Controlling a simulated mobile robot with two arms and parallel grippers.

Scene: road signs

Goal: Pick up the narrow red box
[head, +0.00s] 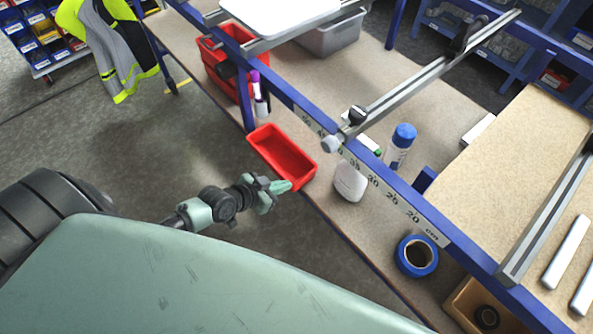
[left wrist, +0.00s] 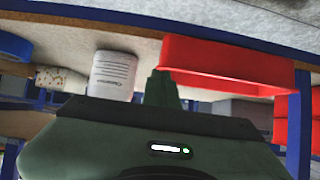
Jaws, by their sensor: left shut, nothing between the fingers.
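The narrow red box (head: 281,154) is an open, empty tray at the edge of the wooden bench, beneath the blue frame rail. In the left wrist view the narrow red box (left wrist: 225,66) fills the upper right. My left gripper (head: 288,186) is shut and empty, close to the box's near end. I cannot tell whether it touches the box. In the left wrist view my shut fingers (left wrist: 162,88) stand beside the box's left end. My right gripper is not in view.
A white container (head: 350,180) stands right of the box, with a blue-capped bottle (head: 399,147) beyond it. A blue tape roll (head: 416,256) lies nearer. A larger red bin (head: 228,62) stands behind. A blue rail with a ruler (head: 372,180) crosses above. Open floor lies left.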

